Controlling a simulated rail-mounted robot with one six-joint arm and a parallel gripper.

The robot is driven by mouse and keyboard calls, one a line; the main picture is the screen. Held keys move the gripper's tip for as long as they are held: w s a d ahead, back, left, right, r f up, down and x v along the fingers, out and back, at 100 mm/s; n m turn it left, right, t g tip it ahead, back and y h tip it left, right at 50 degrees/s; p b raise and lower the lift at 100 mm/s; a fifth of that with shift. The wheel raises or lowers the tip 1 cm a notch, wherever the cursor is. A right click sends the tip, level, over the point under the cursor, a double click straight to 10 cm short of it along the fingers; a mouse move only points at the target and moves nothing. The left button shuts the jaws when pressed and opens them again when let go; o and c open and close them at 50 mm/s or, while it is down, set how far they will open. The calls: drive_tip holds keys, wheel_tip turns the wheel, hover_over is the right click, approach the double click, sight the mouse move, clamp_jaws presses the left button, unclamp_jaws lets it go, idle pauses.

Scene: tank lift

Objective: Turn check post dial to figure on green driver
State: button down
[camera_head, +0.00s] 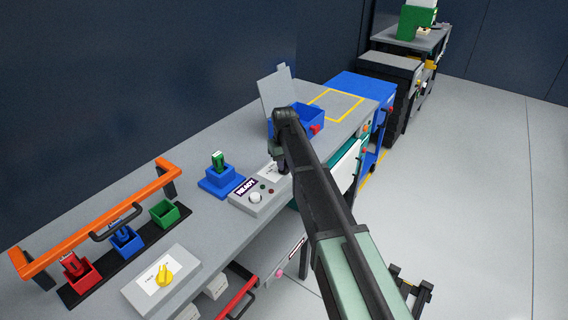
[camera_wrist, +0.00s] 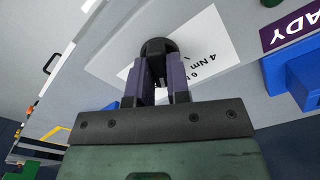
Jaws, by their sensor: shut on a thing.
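The check post (camera_head: 257,199) is a low grey box on the bench with a READY label, a white round button and small lights. Its black dial (camera_wrist: 158,46) sits on a white card in the wrist view, where upside-down figures "4 Nm" and part of "6" show. My gripper (camera_wrist: 160,80) points down over the card, its two fingers shut on the dial. In the head view my gripper (camera_head: 281,165) hides the dial, so its setting cannot be read. The green driver (camera_head: 218,159) stands upright in a blue holder (camera_head: 220,181) left of the post; its figure is too small to read.
An orange-railed rack (camera_head: 96,215) holds red, blue and green cups at the left. A grey box with a yellow knob (camera_head: 163,274) is at the front left. An open blue case (camera_head: 299,121) stands behind my arm. Clear floor lies to the right.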

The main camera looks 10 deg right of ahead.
drive_tip(key=shift+m, duration=1)
drive_tip(key=c, duration=1.1)
unclamp_jaws()
wheel_tip(320, 180, up, 11)
drive_tip(key=p, duration=1.1)
drive_tip(key=shift+f, duration=0.15)
